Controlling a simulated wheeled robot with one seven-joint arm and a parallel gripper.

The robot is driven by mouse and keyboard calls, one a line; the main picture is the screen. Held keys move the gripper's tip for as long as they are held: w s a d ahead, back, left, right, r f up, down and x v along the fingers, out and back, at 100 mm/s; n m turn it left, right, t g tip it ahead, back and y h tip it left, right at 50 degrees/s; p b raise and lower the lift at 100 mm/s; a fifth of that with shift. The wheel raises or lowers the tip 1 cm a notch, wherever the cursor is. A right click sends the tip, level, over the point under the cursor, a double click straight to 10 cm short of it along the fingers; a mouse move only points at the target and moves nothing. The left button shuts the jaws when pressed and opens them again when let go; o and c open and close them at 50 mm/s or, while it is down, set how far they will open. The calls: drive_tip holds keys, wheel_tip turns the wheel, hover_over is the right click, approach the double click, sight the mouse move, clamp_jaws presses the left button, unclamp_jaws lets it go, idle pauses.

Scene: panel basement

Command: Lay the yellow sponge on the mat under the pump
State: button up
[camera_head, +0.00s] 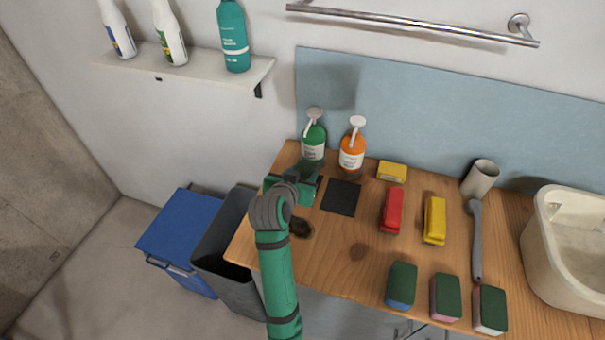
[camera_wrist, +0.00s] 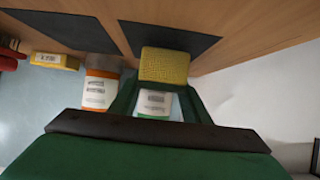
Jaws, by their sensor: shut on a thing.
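The yellow sponge (camera_wrist: 165,64) is between the fingers of my gripper (camera_wrist: 164,84) in the wrist view, and my gripper is shut on it. In the head view my gripper (camera_head: 297,188) is over the left end of the counter, in front of the green pump bottle (camera_head: 313,140), and hides the sponge. A dark mat (camera_wrist: 200,41) shows behind the sponge in the wrist view. I cannot tell whether the sponge touches it. A second dark mat (camera_head: 341,197) lies bare in front of the orange pump bottle (camera_head: 352,148).
A yellow box (camera_head: 392,171), a red object (camera_head: 392,211) and a yellow object (camera_head: 434,221) lie to the right. Several green-topped sponges (camera_head: 401,285) line the front edge. A cup (camera_head: 480,179), grey-handled tool (camera_head: 476,240) and basin (camera_head: 560,250) are further right. A grey bin (camera_head: 228,245) stands left.

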drive_tip(key=shift+f, duration=0.6)
drive_tip(key=o, duration=1.2)
drive_tip(key=v, duration=1)
drive_tip(key=shift+s+a+r, duration=0.1)
drive_tip(key=shift+s+r, duration=0.1)
drive_tip(key=shift+s, duration=0.15)
